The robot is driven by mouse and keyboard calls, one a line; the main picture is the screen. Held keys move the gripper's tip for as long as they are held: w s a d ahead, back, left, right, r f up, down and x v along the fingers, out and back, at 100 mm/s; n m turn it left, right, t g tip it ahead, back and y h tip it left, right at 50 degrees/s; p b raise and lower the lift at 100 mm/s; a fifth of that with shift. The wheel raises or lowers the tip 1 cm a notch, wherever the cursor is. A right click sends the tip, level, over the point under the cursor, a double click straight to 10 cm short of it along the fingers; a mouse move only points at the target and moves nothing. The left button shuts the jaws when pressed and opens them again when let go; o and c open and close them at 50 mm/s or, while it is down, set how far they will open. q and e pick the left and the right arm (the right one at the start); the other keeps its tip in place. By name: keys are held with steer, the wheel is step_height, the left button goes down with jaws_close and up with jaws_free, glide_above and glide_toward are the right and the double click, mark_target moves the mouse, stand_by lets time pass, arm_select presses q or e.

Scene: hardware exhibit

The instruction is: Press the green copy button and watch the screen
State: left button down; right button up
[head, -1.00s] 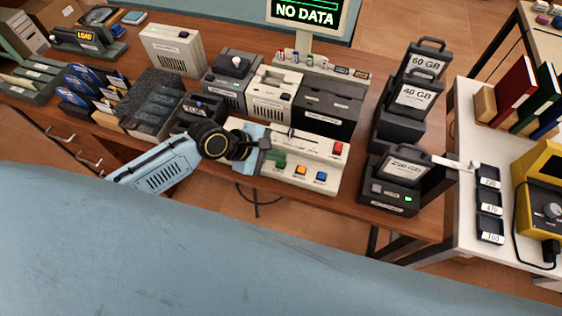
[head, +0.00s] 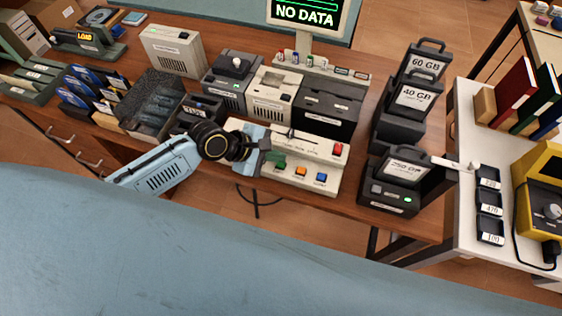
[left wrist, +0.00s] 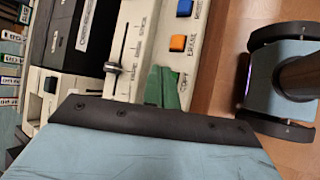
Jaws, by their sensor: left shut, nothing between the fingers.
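The green copy button (head: 279,159) is on the front left of a cream control panel (head: 318,184), beside an orange and a blue button. My left gripper (head: 265,144) is shut and empty, just behind and left of the green button. I cannot tell whether it touches the button. My right gripper is not in view.
A red button (head: 338,149) and a slider (head: 290,134) are on the same panel. A dock with a drive cartridge (head: 405,168) stands at the right, with 40 GB and 60 GB drives behind it. Dark and cream boxes stand close behind the panel.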

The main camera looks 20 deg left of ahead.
mark_target(277, 165)
arm_select(q)
steer(key=shift+f, duration=0.15)
stand_by(0.7)
steer(key=shift+f, duration=0.25)
steer(key=shift+f, duration=0.4)
stand_by(0.8)
steer(key=shift+r+p, duration=0.1)
steer(key=shift+p, duration=0.2)
steer(key=shift+r+p, duration=0.7)
steer(key=shift+p, duration=0.3)
step_height(277, 165, up, 5)
steer(key=p, duration=0.6)
steer(key=shift+r, duration=0.1)
